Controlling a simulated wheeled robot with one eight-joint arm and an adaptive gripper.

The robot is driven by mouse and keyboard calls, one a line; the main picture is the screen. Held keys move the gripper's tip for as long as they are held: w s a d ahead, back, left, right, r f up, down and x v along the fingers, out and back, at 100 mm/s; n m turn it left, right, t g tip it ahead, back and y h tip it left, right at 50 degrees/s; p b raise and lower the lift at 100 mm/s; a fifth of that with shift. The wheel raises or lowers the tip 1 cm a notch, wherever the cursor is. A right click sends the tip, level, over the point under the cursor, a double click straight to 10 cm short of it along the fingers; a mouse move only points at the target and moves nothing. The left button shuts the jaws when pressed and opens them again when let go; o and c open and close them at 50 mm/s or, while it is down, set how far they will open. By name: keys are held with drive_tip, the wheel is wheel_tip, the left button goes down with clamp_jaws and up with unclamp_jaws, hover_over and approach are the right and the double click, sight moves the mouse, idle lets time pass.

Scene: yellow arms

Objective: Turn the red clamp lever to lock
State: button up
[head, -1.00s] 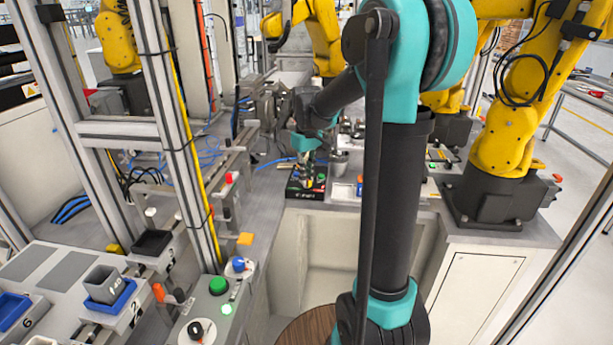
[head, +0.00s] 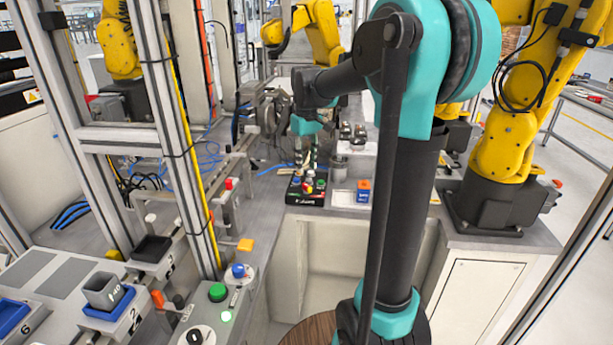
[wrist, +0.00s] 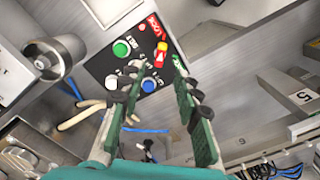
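A green button (wrist: 121,48) and a blue button (wrist: 148,86) sit on the same panel. The panel (head: 294,198) also shows in the head view at the bench's front edge. My gripper (wrist: 156,78) has its two green fingers spread apart, with nothing held between them. The fingers point toward the panel, and the lever shows just beyond the gap between their tips. I cannot tell whether a finger touches it.
A grey metal cup (wrist: 58,56) stands beside the panel. An orange and blue block (head: 363,190) sits to the panel's right in the head view. A green button box (head: 217,291) and numbered trays are at the lower left. Yellow robot arms (head: 508,130) stand behind.

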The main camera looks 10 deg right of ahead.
wheel_tip(320, 180, up, 5)
idle(0.3)
drive_tip(key=shift+f, duration=0.1)
drive_tip(key=s+d+f+m+t, duration=0.2)
drive_tip(key=s+f, duration=0.9)
drive_tip(key=s+d+f+m+t, duration=0.2)
drive_tip(key=s+f+m, duration=0.1)
drive_tip(key=s+f, duration=0.8)
drive_tip(key=shift+s+d+f+m, duration=0.15)
drive_tip(key=shift+s+f+m, duration=0.2)
drive_tip(key=shift+f, duration=0.1)
drive_tip(key=shift+c, duration=0.3)
